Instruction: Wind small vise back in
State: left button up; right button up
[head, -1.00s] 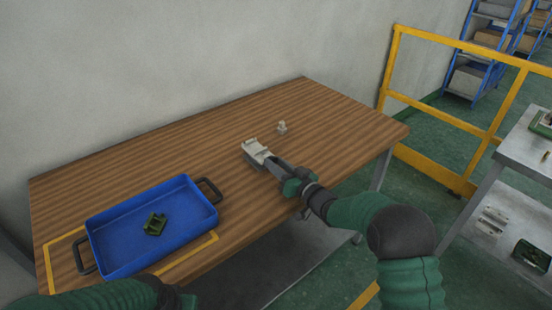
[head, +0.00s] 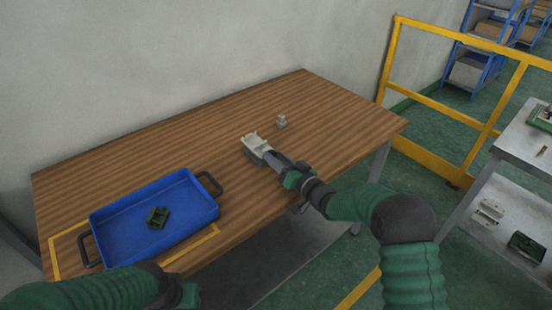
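My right gripper (head: 276,163) comes in from the right and reaches the vise's near end. It looks to be touching there, but its fingers blend with the vise, and I cannot tell whether they are shut on it. The vise's handle and screw cannot be made out. My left gripper (head: 186,296) is low at the bottom edge, in front of the table; its fingers are not clear.
A blue tray (head: 112,247) with black handles stands at the table's left, inside yellow tape, with a dark green part (head: 158,217) in it. A small light grey block (head: 281,121) stands behind the vise. The table's back is clear. A yellow rail (head: 447,49) and a grey cart (head: 522,150) stand right.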

jog(key=shift+o, duration=0.7)
jog(key=p+v, duration=0.1)
jog(key=v, duration=1.6)
jog(key=shift+w, duration=0.1)
